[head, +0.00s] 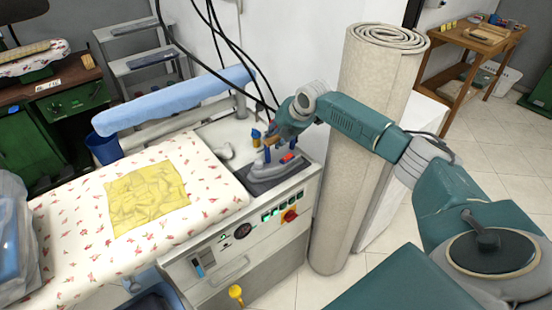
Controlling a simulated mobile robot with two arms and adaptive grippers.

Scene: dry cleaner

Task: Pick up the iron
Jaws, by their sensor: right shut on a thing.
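The iron (276,171) is grey with a blue upright part and a red detail. It rests on the dark plate at the right end of the ironing station. My right gripper (267,146) reaches in from the right over the iron, shut on the iron's handle. The fingers are small here and partly cover the handle. I cannot tell any gap between the iron's base and the plate. My left gripper does not show.
Black cables hang behind the iron. A tall rolled carpet (362,130) stands close to my right arm.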

